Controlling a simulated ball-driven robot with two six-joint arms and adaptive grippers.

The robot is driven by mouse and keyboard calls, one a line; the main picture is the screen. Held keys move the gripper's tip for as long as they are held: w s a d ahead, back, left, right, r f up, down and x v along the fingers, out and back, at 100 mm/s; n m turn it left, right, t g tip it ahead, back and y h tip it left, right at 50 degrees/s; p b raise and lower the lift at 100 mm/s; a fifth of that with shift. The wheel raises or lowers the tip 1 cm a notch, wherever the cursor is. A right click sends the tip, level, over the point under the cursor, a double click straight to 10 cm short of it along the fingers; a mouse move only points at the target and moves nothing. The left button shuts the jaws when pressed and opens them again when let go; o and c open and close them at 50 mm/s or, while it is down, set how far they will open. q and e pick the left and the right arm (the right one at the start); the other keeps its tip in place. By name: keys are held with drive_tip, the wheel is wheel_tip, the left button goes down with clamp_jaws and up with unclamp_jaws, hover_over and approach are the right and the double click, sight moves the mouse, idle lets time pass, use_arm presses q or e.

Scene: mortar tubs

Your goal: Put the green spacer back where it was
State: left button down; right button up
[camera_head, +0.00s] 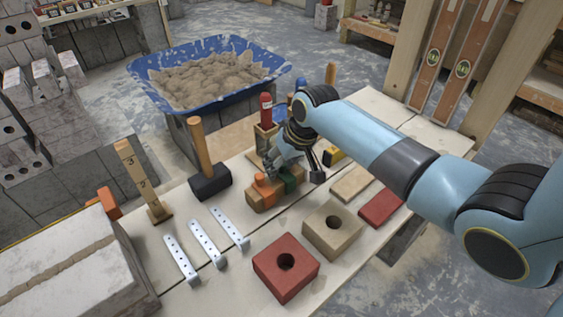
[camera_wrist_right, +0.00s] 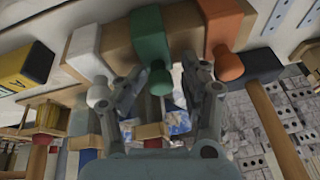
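The green spacer (camera_head: 290,183) sits at a wooden block (camera_head: 262,200) on the table, beside an orange spacer (camera_head: 264,181). In the right wrist view the green spacer (camera_wrist_right: 151,38) shows a flat body and a round knob, with a white piece (camera_wrist_right: 87,48) to its left and the orange spacer (camera_wrist_right: 224,30) to its right. My right gripper (camera_head: 293,165) is over the block. In the wrist view its fingers (camera_wrist_right: 163,75) are apart, one on each side of the green knob. A gap shows on the right side. My left gripper is not in view.
A hammer (camera_head: 208,182) stands left of the block, with metal straps (camera_head: 205,240) nearer the front. A red block with a hole (camera_head: 270,275) and a tan one (camera_head: 346,237) lie in front. A blue mortar tub (camera_head: 150,95) is behind.

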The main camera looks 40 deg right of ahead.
drive_tip(key=shift+s+r, duration=0.1)
drive_tip(key=shift+r, duration=0.1)
drive_tip(key=v, duration=1.1)
drive_tip(key=shift+s+r, duration=0.2)
drive_tip(key=shift+r, duration=0.1)
